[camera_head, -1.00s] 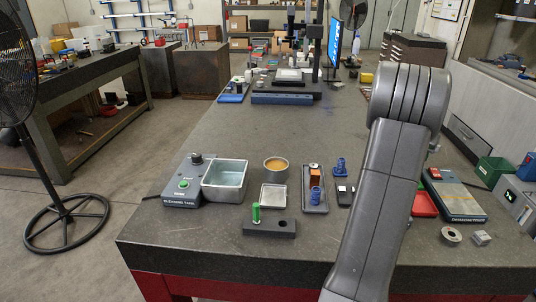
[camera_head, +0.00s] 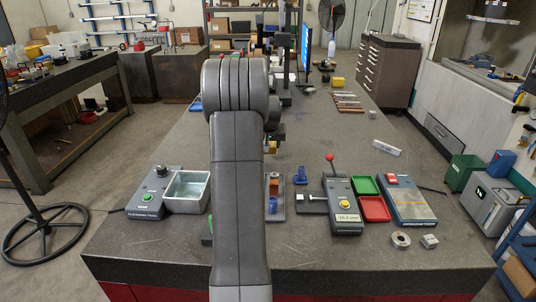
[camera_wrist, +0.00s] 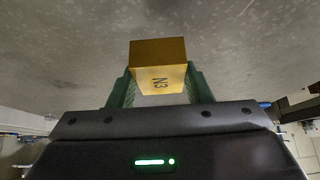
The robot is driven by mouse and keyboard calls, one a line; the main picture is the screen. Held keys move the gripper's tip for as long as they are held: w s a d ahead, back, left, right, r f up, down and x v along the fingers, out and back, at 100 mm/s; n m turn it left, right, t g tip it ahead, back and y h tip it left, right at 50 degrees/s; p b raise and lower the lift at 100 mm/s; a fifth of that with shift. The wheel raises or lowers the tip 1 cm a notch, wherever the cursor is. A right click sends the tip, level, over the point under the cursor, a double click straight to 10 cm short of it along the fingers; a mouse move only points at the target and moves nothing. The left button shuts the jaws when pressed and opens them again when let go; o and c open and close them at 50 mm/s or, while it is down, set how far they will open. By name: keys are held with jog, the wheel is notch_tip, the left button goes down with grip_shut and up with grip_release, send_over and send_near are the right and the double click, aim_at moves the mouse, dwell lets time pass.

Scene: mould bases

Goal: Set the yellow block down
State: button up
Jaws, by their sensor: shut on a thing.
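The yellow block (camera_wrist: 158,52) fills the middle of the wrist view, with dark lettering that looks like "N3" on its near face. My gripper (camera_wrist: 160,86) is shut on it, with one green finger on each side. In the head view a small bit of the yellow block (camera_head: 272,147) shows just right of my arm, with part of my dark gripper (camera_head: 275,133) around it. The rest is hidden behind my arm. In the wrist view the block is over bare grey surface; I cannot tell how high.
On the grey bench (camera_head: 330,125), a cleaning tank (camera_head: 187,190) stands left of my arm. To the right are a tray with orange and blue pieces (camera_head: 273,190), a red-knobbed lever device (camera_head: 343,200), a green tray (camera_head: 366,186) and a red tray (camera_head: 375,209). The bench's middle is mostly clear.

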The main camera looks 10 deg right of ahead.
jog(key=shift+f, duration=2.55)
jog(key=o, duration=1.2)
jog(key=shift+s+r, duration=0.1)
jog(key=shift+r, duration=0.25)
jog(key=b+v, duration=0.1)
jog(key=v, duration=1)
jog(key=shift+s+r, duration=0.25)
